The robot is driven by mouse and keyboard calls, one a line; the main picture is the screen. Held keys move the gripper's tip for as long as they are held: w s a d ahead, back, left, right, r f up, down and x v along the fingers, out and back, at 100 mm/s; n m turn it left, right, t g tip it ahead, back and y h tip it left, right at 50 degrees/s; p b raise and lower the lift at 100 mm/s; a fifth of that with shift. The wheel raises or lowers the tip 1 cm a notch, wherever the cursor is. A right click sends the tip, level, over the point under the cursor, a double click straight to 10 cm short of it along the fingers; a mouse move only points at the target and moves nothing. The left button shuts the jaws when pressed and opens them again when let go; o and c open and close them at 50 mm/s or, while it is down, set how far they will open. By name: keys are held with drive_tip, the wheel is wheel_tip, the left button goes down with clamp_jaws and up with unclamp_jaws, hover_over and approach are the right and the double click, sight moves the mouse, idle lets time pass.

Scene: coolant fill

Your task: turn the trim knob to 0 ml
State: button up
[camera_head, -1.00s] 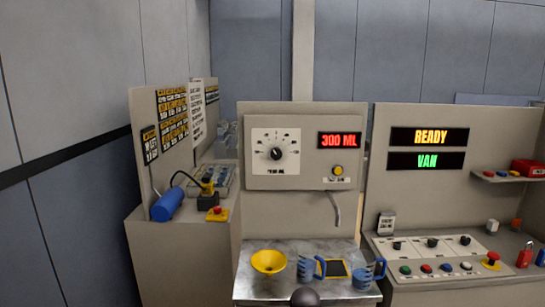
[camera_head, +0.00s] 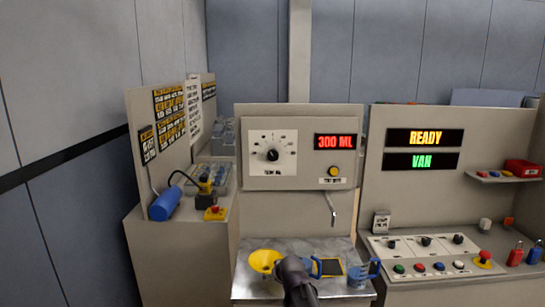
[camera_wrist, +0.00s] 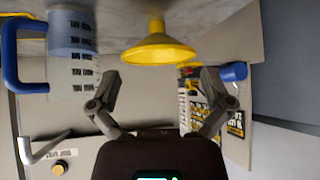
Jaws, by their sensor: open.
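The trim knob (camera_head: 272,155) is a black round knob on a white dial plate on the grey dispenser panel. Its exact pointer setting is too small to read. The red display (camera_head: 336,141) right of it reads 300 ML. My arm shows as a dark shape at the bottom middle of the head view, below the knob and apart from it. In the wrist view my gripper (camera_wrist: 161,88) is open, with its two fingers spread wide and nothing between them. The knob does not show in the wrist view.
A yellow button (camera_head: 333,171) is under the display. Lit signs at right read READY and VAN.

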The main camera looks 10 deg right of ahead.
drive_tip(key=w+r+t+p, duration=0.3)
drive_tip(key=w+r+t, duration=0.5)
drive_tip(key=w+r, duration=0.6)
drive_tip(key=m+t+h+p, duration=0.2)
drive_tip(key=t+h+p, duration=0.15)
drive_tip(key=t, duration=0.25)
approach(273, 157)
drive_tip(key=shift+s+a+f+h+b, duration=0.15)
drive_tip(key=shift+s+f+h+b, duration=0.1)
drive_tip(key=shift+s, duration=0.3)
drive_tip(key=shift+s+a+f+h+b, duration=0.15)
drive_tip(key=shift+s+f, duration=0.15)
drive_tip(key=shift+s, duration=0.2)
drive_tip(key=shift+w+r, duration=0.1)
drive_tip(key=shift+w, duration=0.05)
drive_tip(key=p+x, duration=0.5)
drive_tip(key=x, duration=0.8)
drive_tip(key=shift+w+d, duration=0.1)
drive_tip(key=shift+w, duration=0.15)
drive_tip(key=c, duration=1.1)
